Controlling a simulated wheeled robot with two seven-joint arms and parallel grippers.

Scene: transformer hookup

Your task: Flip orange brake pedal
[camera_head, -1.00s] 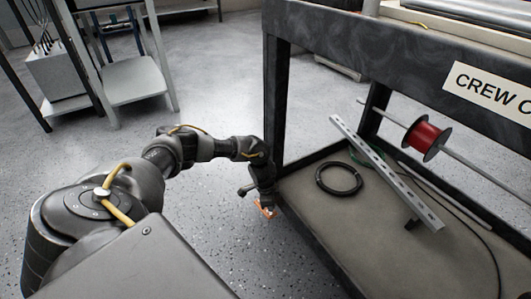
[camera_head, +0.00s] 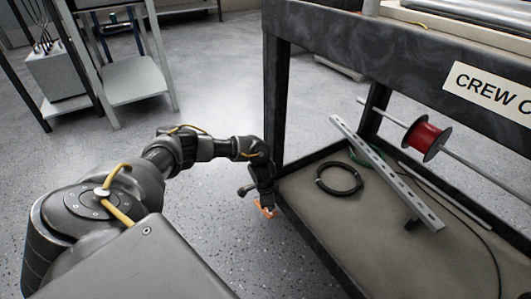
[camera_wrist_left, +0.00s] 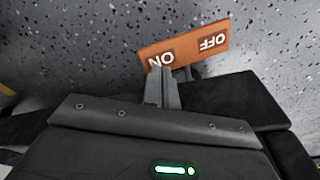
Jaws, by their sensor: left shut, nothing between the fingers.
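The orange brake pedal (camera_wrist_left: 188,42) shows in the left wrist view, marked ON at its left half and OFF at its right half, both upside down. In the head view only a small orange patch of it (camera_head: 262,209) shows at the cart's near-left corner, beside my gripper. My left gripper (camera_wrist_left: 162,72) is shut and empty, its fingertips at the ON half, touching it or very close; I cannot tell which. In the head view my left gripper (camera_head: 266,206) reaches down low beside the cart's corner. My right gripper is not in view.
The dark cart (camera_head: 300,232) stands right of my arm, its corner post (camera_head: 274,105) close to my wrist. Open floor (camera_head: 222,90) lies left of the cart.

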